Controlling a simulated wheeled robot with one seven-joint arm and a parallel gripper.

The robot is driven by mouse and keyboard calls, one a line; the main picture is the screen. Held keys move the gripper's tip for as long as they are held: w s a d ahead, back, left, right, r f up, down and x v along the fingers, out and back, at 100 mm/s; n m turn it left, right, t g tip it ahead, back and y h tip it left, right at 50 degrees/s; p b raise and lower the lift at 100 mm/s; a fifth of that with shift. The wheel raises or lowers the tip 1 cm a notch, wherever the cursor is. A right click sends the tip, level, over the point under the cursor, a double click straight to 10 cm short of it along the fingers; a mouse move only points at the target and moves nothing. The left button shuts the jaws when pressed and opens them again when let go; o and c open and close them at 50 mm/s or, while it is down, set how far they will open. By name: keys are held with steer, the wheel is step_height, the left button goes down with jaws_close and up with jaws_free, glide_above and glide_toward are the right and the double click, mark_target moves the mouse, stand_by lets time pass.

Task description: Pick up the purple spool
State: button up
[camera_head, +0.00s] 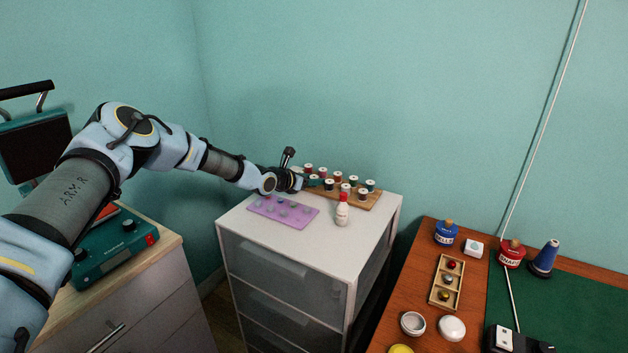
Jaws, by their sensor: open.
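A wooden rack (374,203) on the white drawer cabinet holds several small spools with pale tops. Their sides look red, green and dark, and they are too small to tell for sure which one is purple. My gripper (299,182) is open at the left end of the rack, close to the nearest spools. It hides part of that end, and its fingers are hard to make out. I cannot tell whether it touches a spool.

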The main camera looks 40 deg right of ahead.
jaws_close()
stand_by(0.3)
stand_by(0.3)
